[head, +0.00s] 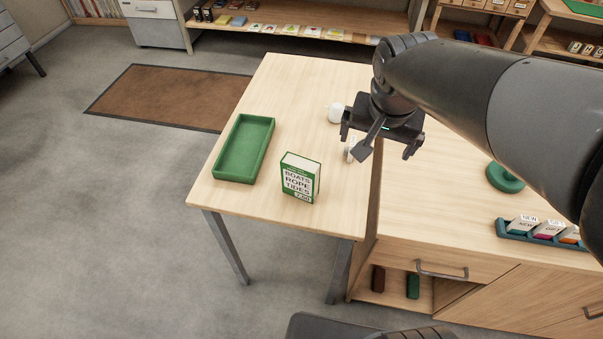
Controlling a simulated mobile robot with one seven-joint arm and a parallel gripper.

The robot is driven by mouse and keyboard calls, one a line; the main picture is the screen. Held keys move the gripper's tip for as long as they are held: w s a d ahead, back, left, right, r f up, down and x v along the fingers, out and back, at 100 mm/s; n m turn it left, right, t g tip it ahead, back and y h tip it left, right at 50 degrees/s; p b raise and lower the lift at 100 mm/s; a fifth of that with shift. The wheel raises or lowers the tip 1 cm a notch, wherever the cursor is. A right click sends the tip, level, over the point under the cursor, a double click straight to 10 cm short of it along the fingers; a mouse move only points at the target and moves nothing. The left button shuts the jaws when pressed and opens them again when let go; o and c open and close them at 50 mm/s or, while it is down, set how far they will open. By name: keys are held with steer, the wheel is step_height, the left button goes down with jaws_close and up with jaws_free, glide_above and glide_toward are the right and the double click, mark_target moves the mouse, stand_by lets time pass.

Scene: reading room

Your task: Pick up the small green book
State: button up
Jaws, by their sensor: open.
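A small green book (299,179) with a white cover panel reading "BOATS ROPE TIDES" stands upright on the light wooden table (255,205), near its front edge. Its front cover faces me. My gripper (379,141) is open and empty, above and to the right of the book and apart from it. Its two fingers are spread wide. My arm comes in from the right and hides part of the table and counter behind it.
An empty green tray (244,149) lies left of the book. A white rounded object (335,113) and a partly hidden white item (350,150) are near my gripper. A wooden counter (440,215) adjoins on the right, with a card holder (513,231) and a green round object (504,178).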

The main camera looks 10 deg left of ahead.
steer(key=m+g, duration=0.1)
steer(key=g, duration=0.1)
glide_above(300, 162)
steer(key=s, duration=0.1)
steer(key=shift+h, duration=0.3)
steer(key=f, duration=0.8)
steer(key=shift+d, duration=0.25)
steer(key=shift+a+f, duration=0.15)
steer(key=shift+f, duration=0.2)
steer(key=f, duration=0.5)
steer(key=shift+w, duration=0.35)
steer(key=f, duration=0.5)
steer(key=shift+w+f, duration=0.1)
steer(key=shift+w, duration=0.15)
steer(key=c, duration=0.9)
steer(key=shift+c, duration=0.3)
